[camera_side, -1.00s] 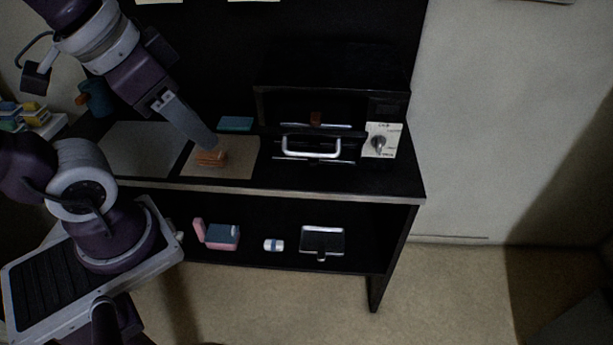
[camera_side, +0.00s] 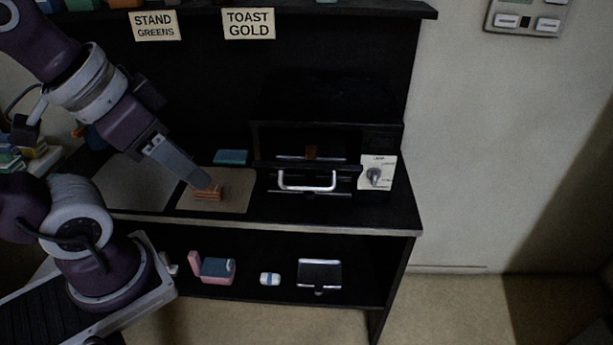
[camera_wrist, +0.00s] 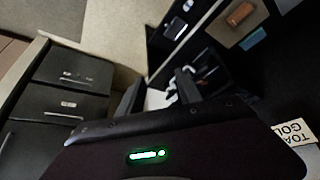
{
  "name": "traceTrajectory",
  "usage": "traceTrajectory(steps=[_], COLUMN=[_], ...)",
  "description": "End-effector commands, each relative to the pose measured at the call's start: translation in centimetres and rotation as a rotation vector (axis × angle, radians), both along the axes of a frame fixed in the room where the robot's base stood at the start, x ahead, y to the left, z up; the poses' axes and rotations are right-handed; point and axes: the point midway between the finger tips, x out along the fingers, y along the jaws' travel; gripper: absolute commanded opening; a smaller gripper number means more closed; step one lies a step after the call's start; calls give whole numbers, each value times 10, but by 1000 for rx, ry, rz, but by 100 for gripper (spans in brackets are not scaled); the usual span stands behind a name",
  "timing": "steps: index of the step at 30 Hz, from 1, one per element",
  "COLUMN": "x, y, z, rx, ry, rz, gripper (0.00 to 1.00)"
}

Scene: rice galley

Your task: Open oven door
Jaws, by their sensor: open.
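The black oven (camera_side: 325,133) stands on the right of the counter in the side view. Its silver bar handle (camera_side: 307,187) sits low on its front, and a brown piece (camera_side: 311,152) shows above it inside. The dark picture does not clearly tell how far the door is open. A dial panel (camera_side: 377,172) is on the oven's right. My gripper (camera_side: 203,181) is open and empty, well to the left of the handle and apart from it. Its dark fingers also show in the wrist view (camera_wrist: 158,97).
A brown block (camera_side: 208,193) lies on a tan board (camera_side: 235,203) by my gripper in the side view, with a teal block (camera_side: 231,157) behind. A pink-and-blue box (camera_side: 213,268) and other items stand on the lower shelf. A sign (camera_side: 248,23) hangs above.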

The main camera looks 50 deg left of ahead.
Motion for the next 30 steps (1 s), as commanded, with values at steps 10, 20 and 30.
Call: traceTrajectory(steps=[10, 20, 30], x=[38, 200, 238], y=[2, 7, 14], z=[2, -81, -113], rx=[-116, -71, -9], ry=[70, 112, 5], rz=[106, 690, 793], gripper=[0, 0, 0])
